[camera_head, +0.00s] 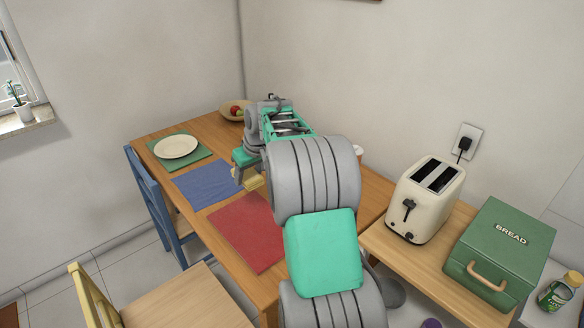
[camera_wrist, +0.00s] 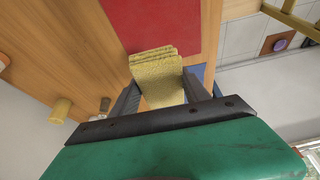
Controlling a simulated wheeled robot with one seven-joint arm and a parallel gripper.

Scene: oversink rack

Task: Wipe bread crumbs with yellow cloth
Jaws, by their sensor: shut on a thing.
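The yellow cloth (camera_wrist: 158,72) is folded in layers and held between the two fingers of my gripper (camera_wrist: 160,90). My gripper is shut on it, and the cloth sticks out past the fingertips. In the head view the cloth (camera_head: 254,181) is a small yellow patch below my gripper (camera_head: 247,176), over the table near the blue and red mats. I cannot tell whether it touches the surface. In the wrist view it overlaps the edge of the red mat (camera_wrist: 150,22). No bread crumbs can be made out; my arm hides part of the table.
The wooden table (camera_head: 187,226) also bears a blue mat (camera_head: 200,184), a plate (camera_head: 176,146) on a green mat and a fruit bowl (camera_head: 233,113). A blue chair (camera_head: 155,198) and a yellow chair (camera_head: 95,292) stand along its left side. A toaster (camera_head: 427,200) and bread box (camera_head: 500,252) stand right.

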